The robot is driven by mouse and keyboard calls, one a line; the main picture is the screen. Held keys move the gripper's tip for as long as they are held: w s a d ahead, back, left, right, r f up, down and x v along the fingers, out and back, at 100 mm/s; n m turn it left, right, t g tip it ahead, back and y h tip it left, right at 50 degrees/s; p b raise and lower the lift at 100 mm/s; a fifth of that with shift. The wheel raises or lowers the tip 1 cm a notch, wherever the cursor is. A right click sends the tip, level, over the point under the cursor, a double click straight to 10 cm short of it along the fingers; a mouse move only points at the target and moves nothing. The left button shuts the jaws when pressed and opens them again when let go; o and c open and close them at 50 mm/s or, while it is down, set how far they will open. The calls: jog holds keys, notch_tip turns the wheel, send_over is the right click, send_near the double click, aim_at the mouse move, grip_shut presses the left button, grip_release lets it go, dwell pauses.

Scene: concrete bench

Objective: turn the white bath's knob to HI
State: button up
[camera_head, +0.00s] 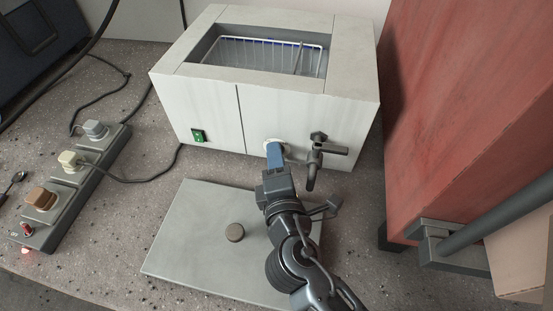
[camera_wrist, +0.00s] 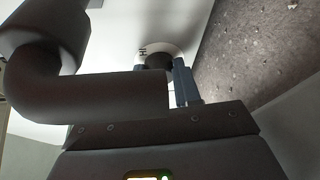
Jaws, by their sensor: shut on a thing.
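The white bath (camera_head: 200,110) stands on the bench, with a wire basket in its open top. Its knob (camera_wrist: 158,61) is dark and sits on a white round dial, where the letters HI (camera_wrist: 142,50) show in the wrist view. Which way the knob points cannot be told. My gripper (camera_head: 275,152) is at the bath's front and shut on the knob. In the head view its blue fingers cover most of the knob.
The dark drain tap (camera_head: 318,150) juts out just right of my gripper and fills the left of the wrist view (camera_wrist: 90,92). A green switch (camera_head: 198,135) is on the bath's front left. A grey plate (camera_head: 190,230) lies in front. A red block (camera_head: 450,100) stands right; a power strip (camera_head: 85,165) lies left.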

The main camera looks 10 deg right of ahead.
jog(key=shift+f, duration=0.1)
jog(key=o, duration=1.1)
jog(key=shift+c, duration=0.2)
jog(key=s, duration=0.5)
jog(key=s+r, duration=0.1)
jog(key=s, duration=0.1)
jog(key=shift+s+a+b, duration=0.2)
jog(key=shift+s+b, duration=0.1)
jog(key=shift+s, duration=0.1)
